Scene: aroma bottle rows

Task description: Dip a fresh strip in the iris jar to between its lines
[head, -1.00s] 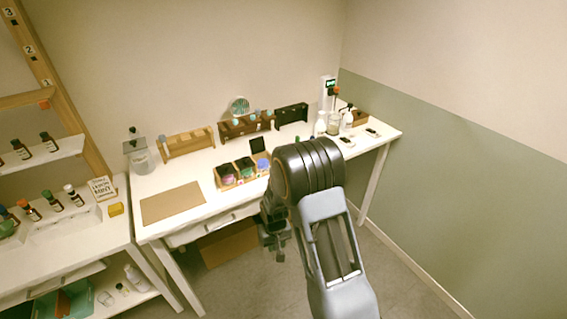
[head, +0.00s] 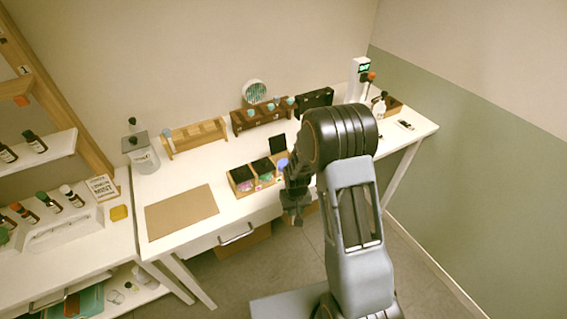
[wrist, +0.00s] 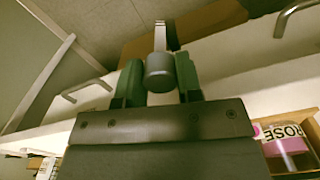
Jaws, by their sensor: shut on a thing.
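My gripper (wrist: 158,85) is shut on a small grey round-ended piece (wrist: 160,72), with a narrow pale strip (wrist: 160,36) standing out beyond it. In the head view my gripper (head: 296,207) hangs by the table's front edge, to the right of and in front of the wooden jar tray (head: 253,186). The tray holds a jar with pink contents (head: 244,186), one with green contents (head: 266,178) and a blue-violet-topped one (head: 283,165), partly behind my gripper. The wrist view shows a jar with a ROSE label (wrist: 290,146) at lower right. I cannot tell which jar is iris.
The white table (head: 180,178) carries a brown mat (head: 181,212), a wooden slotted rack (head: 195,136) and a dark bottle rack (head: 262,117) at the back. A drawer handle (head: 236,234) projects from its front. A shelf unit (head: 80,238) stands left. The mat is bare.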

